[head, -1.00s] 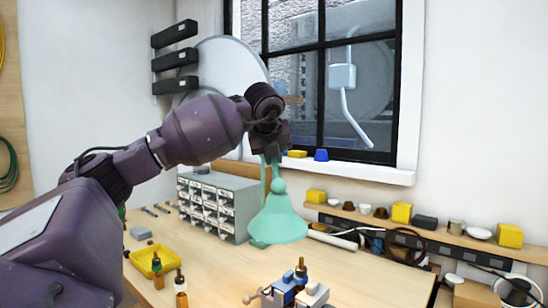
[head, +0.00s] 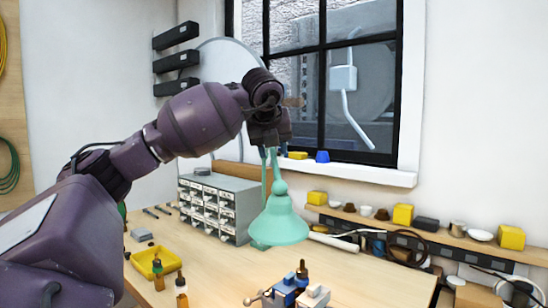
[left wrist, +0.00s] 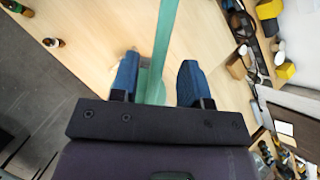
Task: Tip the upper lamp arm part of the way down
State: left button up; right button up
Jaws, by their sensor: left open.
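The green desk lamp stands on the workbench in the head view. Its shade (head: 279,222) hangs downward, and a thin upper lamp arm (head: 264,168) rises to my left gripper (head: 268,142). The gripper hides the top of the lamp. In the left wrist view my left gripper (left wrist: 157,82) is open, with its two blue fingertips apart. The green upper lamp arm (left wrist: 165,40) runs between them, closer to the left finger. I cannot tell whether either finger touches it. My right gripper is in neither view.
A grey drawer cabinet (head: 223,203) stands behind and left of the lamp. A yellow tray (head: 143,264) and small bottles (head: 181,290) are at the front left. A blue and grey vise (head: 285,291) is in front of the lamp. A shelf (head: 455,240) with small items runs along the right wall.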

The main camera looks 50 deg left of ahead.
pick_arm(q)
jog(key=v, duration=0.7)
dwell(0.6)
